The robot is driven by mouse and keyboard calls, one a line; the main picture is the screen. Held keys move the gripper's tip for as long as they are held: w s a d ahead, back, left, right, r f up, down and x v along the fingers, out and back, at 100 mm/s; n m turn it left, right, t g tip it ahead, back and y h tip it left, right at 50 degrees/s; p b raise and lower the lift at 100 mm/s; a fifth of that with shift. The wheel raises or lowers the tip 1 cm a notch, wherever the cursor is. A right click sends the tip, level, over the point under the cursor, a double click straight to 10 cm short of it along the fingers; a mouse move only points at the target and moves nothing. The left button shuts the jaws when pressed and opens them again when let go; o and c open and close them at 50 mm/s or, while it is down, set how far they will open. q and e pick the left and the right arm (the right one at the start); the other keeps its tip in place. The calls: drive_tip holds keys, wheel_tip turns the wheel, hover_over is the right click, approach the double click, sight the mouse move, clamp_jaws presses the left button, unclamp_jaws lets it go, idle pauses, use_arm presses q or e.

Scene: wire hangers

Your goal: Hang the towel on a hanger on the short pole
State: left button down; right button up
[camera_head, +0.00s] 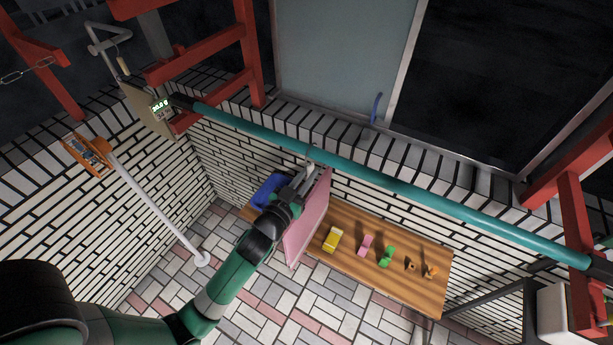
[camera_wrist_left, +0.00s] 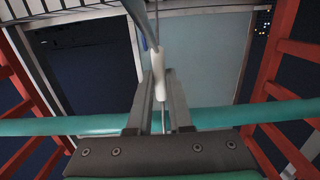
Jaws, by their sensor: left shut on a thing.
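The pink towel (camera_head: 308,222) hangs in a flat sheet just below the long teal pole, beside my left gripper (camera_head: 303,178). My left gripper is shut on the white neck of a hanger (camera_wrist_left: 158,72), which shows between the fingers in the wrist view. Most of the hanger is hidden by the gripper and towel. The gripper is close to the long teal pole; I cannot tell whether the hook rests on it. The short white pole (camera_head: 154,204) runs along the left wall, well left of the towel. My right gripper is out of view.
The long teal pole (camera_head: 430,200) crosses between red frames; it also shows in the wrist view (camera_wrist_left: 60,125). A wooden bench (camera_head: 400,267) below carries a yellow block (camera_head: 332,240), a pink toy (camera_head: 366,245) and a green toy (camera_head: 387,256). A blue object (camera_head: 268,189) lies behind my gripper. Open floor lies at left.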

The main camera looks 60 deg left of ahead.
use_arm(q)
drive_tip(key=c, duration=0.8)
unclamp_jaws()
drive_tip(key=shift+o, duration=0.2)
drive_tip(key=b+v, duration=0.2)
drive_tip(key=v, duration=0.8)
drive_tip(key=shift+s+d+f, duration=0.15)
drive_tip(key=shift+s, duration=0.05)
drive_tip(key=shift+s+d+b, duration=0.25)
drive_tip(key=shift+s+b, duration=0.05)
drive_tip(key=shift+s, duration=0.2)
drive_tip(key=shift+r, duration=0.25)
